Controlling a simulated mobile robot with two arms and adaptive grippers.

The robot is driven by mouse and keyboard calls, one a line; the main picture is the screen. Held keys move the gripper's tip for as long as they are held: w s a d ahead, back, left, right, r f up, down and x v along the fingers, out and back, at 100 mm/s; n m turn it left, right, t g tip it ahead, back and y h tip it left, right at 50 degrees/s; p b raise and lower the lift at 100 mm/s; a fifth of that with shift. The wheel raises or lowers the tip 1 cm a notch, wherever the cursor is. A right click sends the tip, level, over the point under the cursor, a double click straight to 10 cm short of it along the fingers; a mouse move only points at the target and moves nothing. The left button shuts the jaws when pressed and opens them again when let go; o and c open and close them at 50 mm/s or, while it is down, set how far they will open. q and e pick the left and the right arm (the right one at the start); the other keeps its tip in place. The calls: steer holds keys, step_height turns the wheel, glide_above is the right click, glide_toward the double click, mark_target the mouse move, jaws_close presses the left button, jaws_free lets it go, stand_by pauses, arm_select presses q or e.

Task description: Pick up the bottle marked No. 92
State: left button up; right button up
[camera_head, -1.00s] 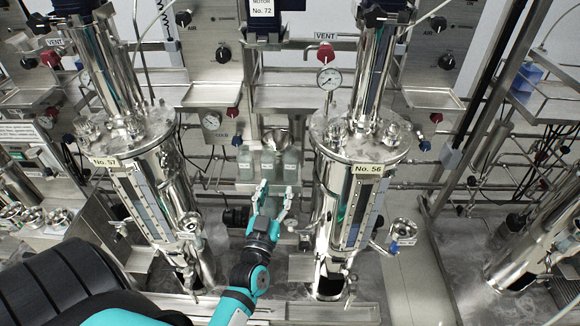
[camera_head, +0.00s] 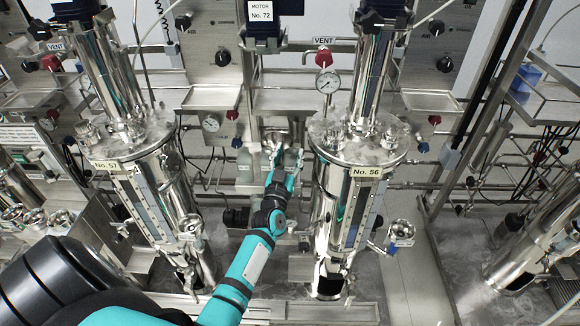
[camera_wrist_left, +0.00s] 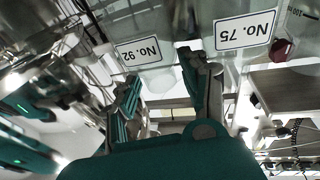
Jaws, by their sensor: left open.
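The bottle marked No. 92 (camera_wrist_left: 138,28) shows in the left wrist view at the upper left, with its white label upside down. It is a pale, see-through bottle. A similar bottle marked No. 75 (camera_wrist_left: 240,58) is beside it to the right in that view. My left gripper (camera_wrist_left: 161,70) is open, its two fingers pointing toward the bottles, with nothing seen held between them. In the head view my left gripper (camera_head: 286,156) is in front of the row of bottles (camera_head: 245,166) and hides part of it. My right gripper is not in view.
Steel vessels marked No. 57 (camera_head: 162,185) and No. 56 (camera_head: 331,190) stand on either side of my left arm. A pressure gauge (camera_head: 328,81) and pipes are behind and above the bottles. Some floor shows right of vessel No. 56.

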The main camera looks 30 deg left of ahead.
arm_select(q)
steer(key=shift+c, duration=0.4)
jaws_close()
steer(key=shift+d, duration=0.1)
